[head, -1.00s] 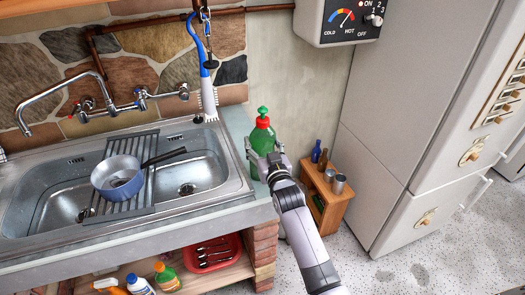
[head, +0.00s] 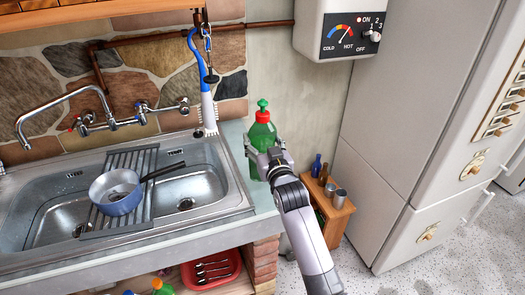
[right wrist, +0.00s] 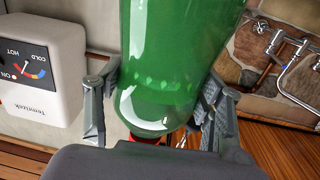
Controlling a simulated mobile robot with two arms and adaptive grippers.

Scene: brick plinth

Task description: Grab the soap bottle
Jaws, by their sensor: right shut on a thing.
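The soap bottle (head: 262,132) is green with a red collar and a green top. It is upright at the right end of the sink counter (head: 238,150). My right gripper (head: 265,160) is shut on its body, with one finger on each side. The right wrist view shows the green bottle (right wrist: 170,70) large and upside down between the fingers of the right gripper (right wrist: 160,108). The gripper and arm hide the bottle's lower part in the head view, so a gap below it cannot be seen. My left gripper is not in view.
A metal sink (head: 205,185) with a pan (head: 118,190) on a rack lies left of the bottle. A brush (head: 207,105) hangs behind it. A small wooden shelf (head: 330,215) with bottles and cups stands low to the right, before the fridge (head: 400,140).

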